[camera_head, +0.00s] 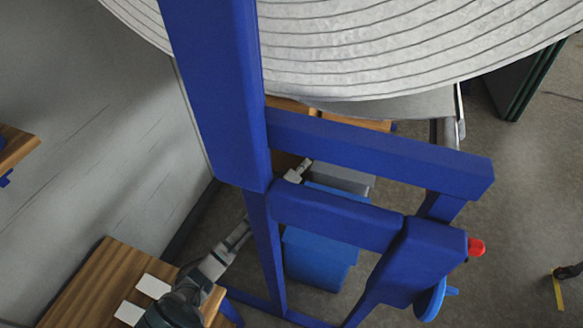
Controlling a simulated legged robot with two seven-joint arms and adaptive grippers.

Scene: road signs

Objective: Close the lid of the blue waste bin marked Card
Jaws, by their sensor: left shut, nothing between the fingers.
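A blue bin (318,258) stands on the floor behind the blue frame (380,155). The frame's beams hide much of its upper part. A blue strip, perhaps its lid or rim, shows between two beams just below a grey box-like thing (343,178). I cannot read a Card mark or tell how far the lid stands open. My left arm comes in from the lower left and passes behind the frame's upright. My left gripper (299,171) is shut and empty, near the upper left of the bin; I cannot tell whether it touches. My right gripper is out of view.
A large grey ribbed roll (400,45) fills the top. The blue frame stands between my view and the bin, with a red knob (476,246) and blue handwheel (432,299). A wooden table (95,285) with white cards is at lower left. Floor at right is mostly clear.

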